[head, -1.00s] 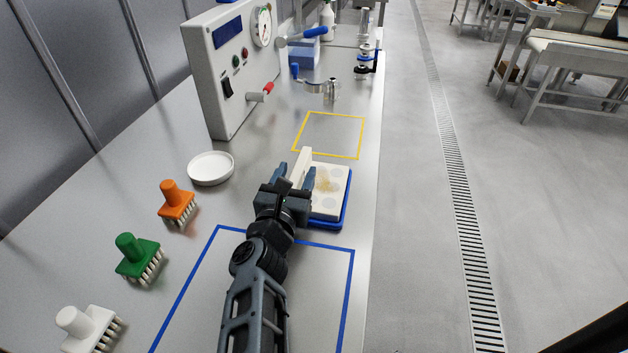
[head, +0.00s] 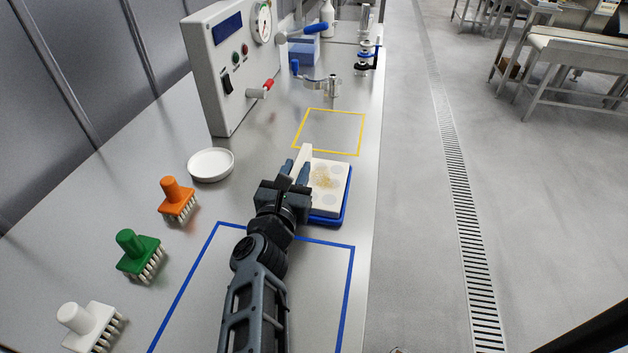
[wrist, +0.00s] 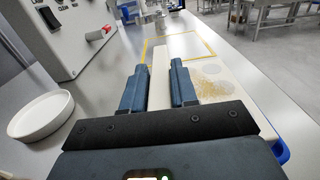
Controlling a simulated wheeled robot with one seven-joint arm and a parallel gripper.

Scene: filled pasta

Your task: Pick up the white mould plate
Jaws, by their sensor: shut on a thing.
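The white mould plate (head: 329,197) sits on a blue tray (head: 347,208) near the right edge of the bench. It has round shallow recesses and yellowish crumbs on top. It also shows in the wrist view (wrist: 232,100), to the right of the jaws. A white upright bar (head: 305,151) runs along its left side. My gripper (head: 297,170) is shut on this bar, one finger on each side. In the wrist view the bar (wrist: 160,75) stands between the two blue fingers. The bar's lower part and its join to the plate are hidden by my gripper.
A white round dish (head: 211,165) lies to the left. Orange (head: 176,198), green (head: 137,252) and white (head: 90,325) pronged stamps line the left. A grey machine (head: 232,75) stands behind.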

